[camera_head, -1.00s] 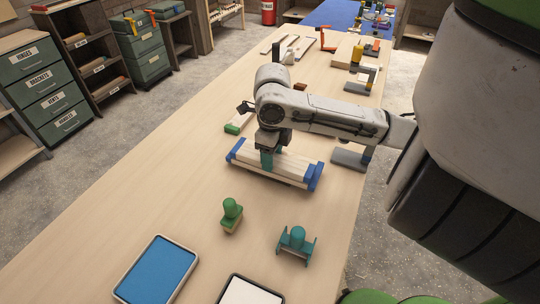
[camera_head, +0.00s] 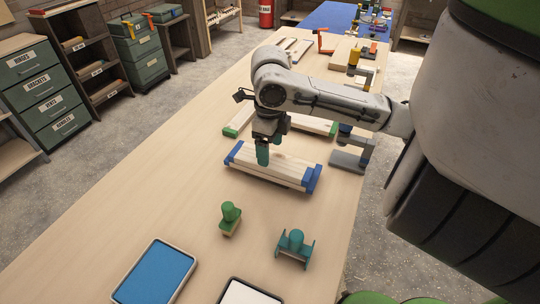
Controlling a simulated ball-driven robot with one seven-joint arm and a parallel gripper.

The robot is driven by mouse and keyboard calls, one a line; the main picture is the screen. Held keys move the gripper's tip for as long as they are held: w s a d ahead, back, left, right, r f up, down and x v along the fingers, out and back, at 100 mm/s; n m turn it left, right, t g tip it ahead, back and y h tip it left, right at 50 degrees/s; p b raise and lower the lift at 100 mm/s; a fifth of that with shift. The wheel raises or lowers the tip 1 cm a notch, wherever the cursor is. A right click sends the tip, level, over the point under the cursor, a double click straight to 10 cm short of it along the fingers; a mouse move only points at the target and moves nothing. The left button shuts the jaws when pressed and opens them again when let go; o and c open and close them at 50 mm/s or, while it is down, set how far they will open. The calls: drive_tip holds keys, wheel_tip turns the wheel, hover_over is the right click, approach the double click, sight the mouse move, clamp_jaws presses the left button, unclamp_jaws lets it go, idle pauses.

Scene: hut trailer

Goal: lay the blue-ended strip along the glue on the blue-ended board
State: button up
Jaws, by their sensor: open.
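The blue-ended board (camera_head: 240,169) lies crosswise on the workbench. The blue-ended strip (camera_head: 285,167), pale wood, lies along it, with its blue ends close to the board's at both sides. I cannot tell how exactly the edges line up, and no glue shows. My gripper (camera_head: 262,163) has teal fingers pointing down at the left half of the strip. It is open, and its fingers hide a bit of the wood. Whether the fingertips still touch the strip is not clear.
A green-ended piece (camera_head: 313,124) lies behind my gripper. A grey clamp-like tool (camera_head: 350,160) stands at the right edge. Nearer are a green-handled stamp (camera_head: 230,218), a teal tool (camera_head: 296,246), a blue tray (camera_head: 155,272) and a white-faced tray (camera_head: 250,292). The bench's left side is clear.

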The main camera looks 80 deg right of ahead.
wheel_tip(320, 180, up, 8)
drive_tip(key=shift+f, duration=0.15)
idle(0.7)
